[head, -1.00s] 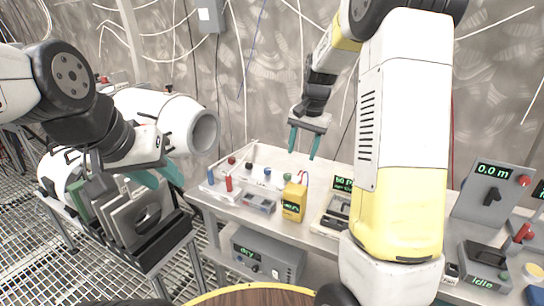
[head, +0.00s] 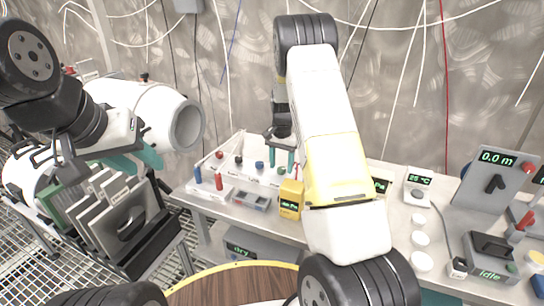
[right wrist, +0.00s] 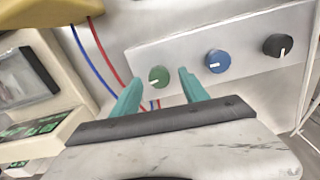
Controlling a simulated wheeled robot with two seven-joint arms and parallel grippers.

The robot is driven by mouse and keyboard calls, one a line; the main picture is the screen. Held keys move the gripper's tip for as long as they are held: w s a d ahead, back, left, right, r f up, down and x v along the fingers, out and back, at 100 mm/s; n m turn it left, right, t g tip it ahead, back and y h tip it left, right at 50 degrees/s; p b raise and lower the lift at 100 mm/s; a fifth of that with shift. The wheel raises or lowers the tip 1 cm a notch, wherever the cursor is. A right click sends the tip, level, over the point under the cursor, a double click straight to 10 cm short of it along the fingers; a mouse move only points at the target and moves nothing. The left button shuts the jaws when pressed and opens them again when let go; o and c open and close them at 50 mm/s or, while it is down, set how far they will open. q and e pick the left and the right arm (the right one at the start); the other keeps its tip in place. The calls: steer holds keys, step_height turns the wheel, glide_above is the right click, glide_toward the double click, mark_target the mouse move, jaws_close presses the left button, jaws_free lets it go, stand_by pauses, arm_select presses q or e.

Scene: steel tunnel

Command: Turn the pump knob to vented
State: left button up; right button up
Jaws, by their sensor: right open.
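A pale panel with a row of round knobs stands at the back of the bench; labels are too small to read, so I cannot tell which is the pump knob. The green knob (right wrist: 159,77), blue knob (right wrist: 217,61) and black knob (right wrist: 277,46) show in the right wrist view, each with a white pointer mark. A red knob (head: 220,155) is at the row's left in the head view. My right gripper (right wrist: 160,90) is open and empty, its fingertips either side of the green knob in the picture; contact is not visible. My left gripper (head: 138,162) is open and empty, far left.
A yellow meter (head: 291,198) stands in front of the panel, near my right arm. Red and blue bottles and a small tray (head: 251,202) are to its left. A grey box reading "dry" (head: 250,250) sits below. Red and blue wires (right wrist: 102,58) run beside the gripper.

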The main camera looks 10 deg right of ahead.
steer(key=shift+f, duration=0.35)
jaws_close()
steer(key=shift+n, duration=0.3)
